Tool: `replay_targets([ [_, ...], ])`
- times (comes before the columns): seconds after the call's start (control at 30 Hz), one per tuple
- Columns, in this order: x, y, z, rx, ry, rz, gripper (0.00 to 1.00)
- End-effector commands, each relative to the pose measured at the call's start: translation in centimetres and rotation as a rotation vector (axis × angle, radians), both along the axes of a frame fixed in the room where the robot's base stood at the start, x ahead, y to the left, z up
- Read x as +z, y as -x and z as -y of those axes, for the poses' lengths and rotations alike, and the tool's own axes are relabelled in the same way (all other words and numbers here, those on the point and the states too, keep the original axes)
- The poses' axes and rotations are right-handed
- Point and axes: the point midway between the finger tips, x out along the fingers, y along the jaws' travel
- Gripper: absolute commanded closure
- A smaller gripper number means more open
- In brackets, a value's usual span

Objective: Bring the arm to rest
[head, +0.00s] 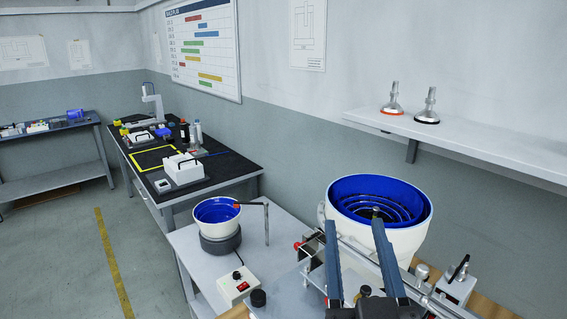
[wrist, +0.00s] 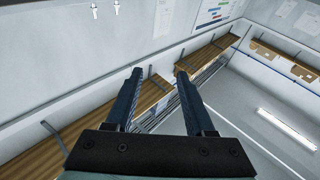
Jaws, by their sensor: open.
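My gripper (head: 355,225) is at the lower right of the head view, its two long blue-grey fingers pointing up and away. The fingers are parted, with nothing between them. In the picture they overlap the front of a large white feeder bowl with a blue inside (head: 412,240); I cannot tell how far apart they are in depth. In the wrist view my gripper (wrist: 158,74) also shows open and empty, against walls, wooden shelving and a lit strip lamp.
A smaller blue-lined bowl (head: 217,212) and a control box with a red switch (head: 238,286) stand on a grey table (head: 190,250). A wall shelf (head: 460,140) holds two levelling feet. A dark workbench (head: 215,165) stands behind. Floor at left is clear.

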Motion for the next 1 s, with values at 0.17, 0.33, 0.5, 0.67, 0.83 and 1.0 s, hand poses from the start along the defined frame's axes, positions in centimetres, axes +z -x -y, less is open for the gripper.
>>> replay_targets([
  [0.17, 14.8, 0.6, -4.2, 0.042, 0.018, 0.228, 0.46],
  [0.33, 24.9, 3.4, -7.1, 0.069, -0.005, 0.412, 0.46],
  [0.5, 30.1, 5.7, -8.5, 0.085, -0.033, 0.519, 0.46],
  [0.67, 31.3, 6.4, -8.7, 0.087, -0.043, 0.548, 0.46],
  [0.83, 31.1, 6.4, -8.7, 0.087, -0.043, 0.547, 0.46],
  [1.0, 31.1, 6.4, -8.7, 0.086, -0.042, 0.546, 0.46],
])
